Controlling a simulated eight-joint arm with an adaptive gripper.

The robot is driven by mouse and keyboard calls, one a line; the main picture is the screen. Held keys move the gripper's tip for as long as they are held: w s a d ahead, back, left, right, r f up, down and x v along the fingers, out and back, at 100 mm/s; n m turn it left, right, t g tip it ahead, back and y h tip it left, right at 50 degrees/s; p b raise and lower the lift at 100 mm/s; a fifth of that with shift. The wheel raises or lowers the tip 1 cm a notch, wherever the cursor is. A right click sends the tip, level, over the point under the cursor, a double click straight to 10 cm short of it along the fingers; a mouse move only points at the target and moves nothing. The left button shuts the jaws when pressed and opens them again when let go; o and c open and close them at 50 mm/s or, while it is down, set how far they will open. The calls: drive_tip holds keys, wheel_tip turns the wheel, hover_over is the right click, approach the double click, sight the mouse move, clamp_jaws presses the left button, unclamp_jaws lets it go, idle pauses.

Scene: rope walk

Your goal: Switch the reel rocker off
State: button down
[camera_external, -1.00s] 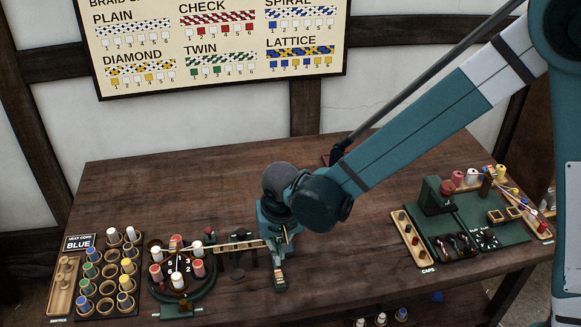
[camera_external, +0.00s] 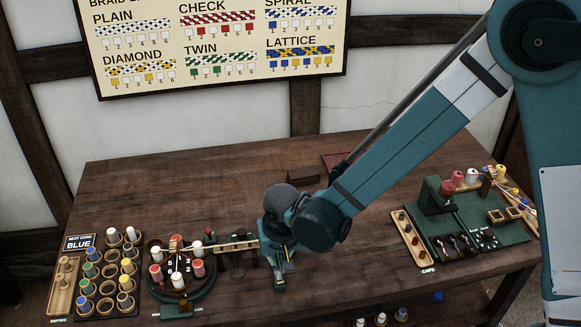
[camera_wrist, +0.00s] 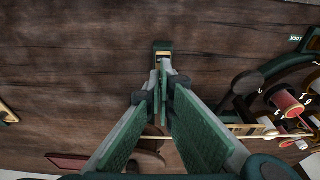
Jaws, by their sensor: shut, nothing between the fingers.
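A small dark green block with a yellowish top (camera_wrist: 161,50), which looks like the reel rocker, sits on the bare table just beyond my fingertips in the wrist view. It also shows as a small green housing (camera_external: 279,285) near the table's front edge, below my gripper, in the external view. Which way it is tipped is too small to tell. My gripper (camera_wrist: 163,72) is shut and empty, pointing at the block. In the external view my gripper (camera_external: 281,262) is right over it, partly hiding it; contact cannot be told.
The round braiding stand (camera_external: 205,290) with red and white spools is left of my gripper. A cone rack (camera_external: 122,309) stands farther left. A green board (camera_external: 470,225) with tools lies at right. A brown block (camera_external: 303,173) and a dark red flat thing (camera_external: 335,160) lie behind my arm.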

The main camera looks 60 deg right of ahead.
drive_tip(key=shift+s+a+f+t+h+b, duration=0.35)
drive_tip(key=shift+f+t+h+b, duration=0.15)
drive_tip(key=shift+b, duration=0.5)
drive_tip(key=shift+d+r, duration=0.1)
drive_tip(key=shift+r, duration=0.05)
drive_tip(key=shift+w, duration=0.1)
drive_tip(key=shift+w+d, duration=0.15)
drive_tip(key=shift+d, duration=0.05)
drive_tip(key=shift+w+d, duration=0.35)
drive_tip(key=shift+d, duration=0.05)
